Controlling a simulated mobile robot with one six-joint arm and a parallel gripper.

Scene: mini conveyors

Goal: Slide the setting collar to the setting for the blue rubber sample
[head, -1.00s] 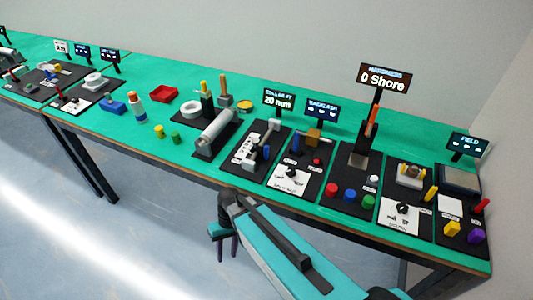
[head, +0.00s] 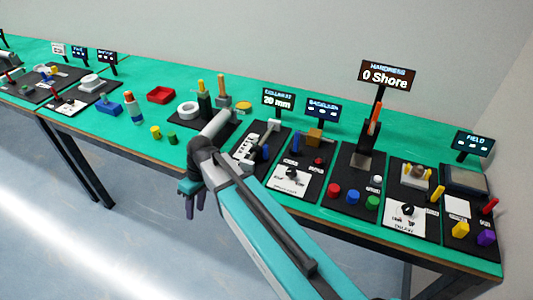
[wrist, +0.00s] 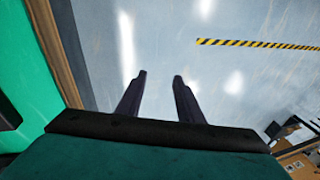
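The collar station (head: 240,170) is a black board with a grey bar, a white marked card (head: 244,150) and a small blue piece. Its sign (head: 278,98) reads 20 mm. The collar itself is too small to tell apart, and my arm covers the board's front left. The blue rubber sample (head: 353,198) stands at the hardness station between red and green ones; the hardness sign (head: 388,75) reads 0 Shore. My gripper (head: 194,209) hangs before the table's front edge, left of the collar station, pointing down. In the wrist view its fingers (wrist: 160,76) are apart with only floor between them.
A red tray (head: 161,94), a blue block and small cylinders lie further left. Floor is clear below my gripper.

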